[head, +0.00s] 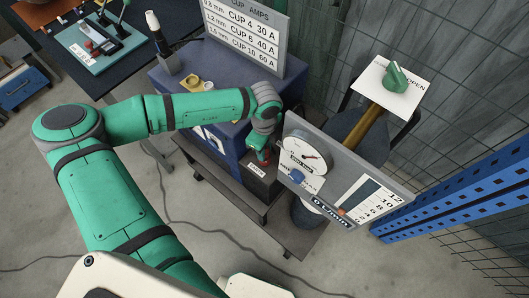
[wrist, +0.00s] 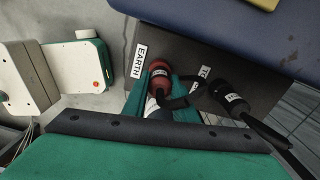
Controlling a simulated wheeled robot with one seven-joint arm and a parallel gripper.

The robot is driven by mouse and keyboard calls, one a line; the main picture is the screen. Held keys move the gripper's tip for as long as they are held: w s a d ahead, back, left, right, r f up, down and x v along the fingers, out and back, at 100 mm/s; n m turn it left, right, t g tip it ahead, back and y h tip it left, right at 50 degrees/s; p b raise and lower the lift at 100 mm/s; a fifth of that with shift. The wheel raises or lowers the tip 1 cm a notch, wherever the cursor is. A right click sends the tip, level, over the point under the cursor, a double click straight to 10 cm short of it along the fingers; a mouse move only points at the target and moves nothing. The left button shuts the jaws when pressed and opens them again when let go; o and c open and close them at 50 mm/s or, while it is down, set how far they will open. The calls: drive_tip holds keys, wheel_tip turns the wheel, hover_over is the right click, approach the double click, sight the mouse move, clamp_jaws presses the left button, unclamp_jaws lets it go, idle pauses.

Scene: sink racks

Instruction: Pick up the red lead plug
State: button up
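The red lead plug (wrist: 159,79) stands at the panel edge beside the EARTH label in the wrist view, with a small white label on it. In the head view the red plug (head: 264,157) shows just under my gripper (head: 260,146). In the wrist view the teal fingers of my gripper (wrist: 163,92) lie on either side of the plug and look open. Contact with the plug is not clear. A black plug (wrist: 231,99) with a white label and a dark cable sits to the right.
The blue welding set (head: 215,100) carries yellow items on top and a CUP AMPS board (head: 242,35) behind. A gauge panel (head: 305,158) stands close to the right of my gripper. A blue perforated post (head: 450,190) stands farther right. Cables lie on the floor.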

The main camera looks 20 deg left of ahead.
clamp_jaws()
drive_tip(key=shift+r, duration=0.1)
drive_tip(key=shift+r, duration=0.55)
drive_tip(key=s+a+r, duration=0.1)
drive_tip(key=s+r, duration=1.1)
drive_tip(key=s, duration=0.2)
wheel_tip(320, 180, up, 7)
idle(1.0)
idle(0.3)
idle(0.4)
